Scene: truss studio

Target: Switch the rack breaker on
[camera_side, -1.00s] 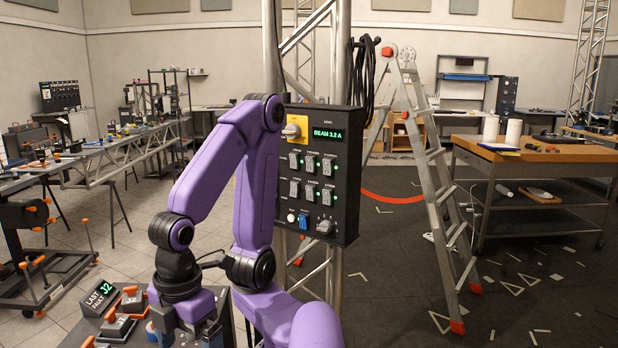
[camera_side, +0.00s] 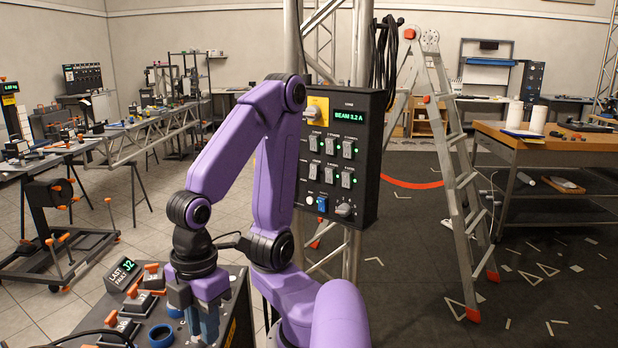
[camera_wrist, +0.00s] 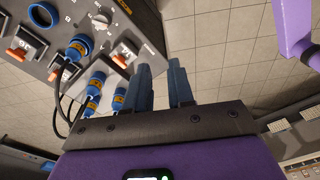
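The black power panel (camera_side: 365,205) hangs on the truss in the side view, with a lit "BEAM 3.2 A" display (camera_side: 349,115). It carries two rows of grey breaker switches (camera_side: 331,174) with green lights beside several of them. The labels are too small to read, so I cannot tell which is the rack breaker. My gripper (camera_side: 205,322) points down at the right edge of the sloped console, well away from the panel. In the wrist view my gripper (camera_wrist: 160,66) shows two separate fingers with nothing between them.
The console (camera_wrist: 150,42) holds orange-handled switches (camera_wrist: 32,40), blue connectors (camera_wrist: 78,45) with cables, and a "LAST FAULT J2" display (camera_side: 124,271). A stepladder (camera_side: 455,150) stands right of the panel.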

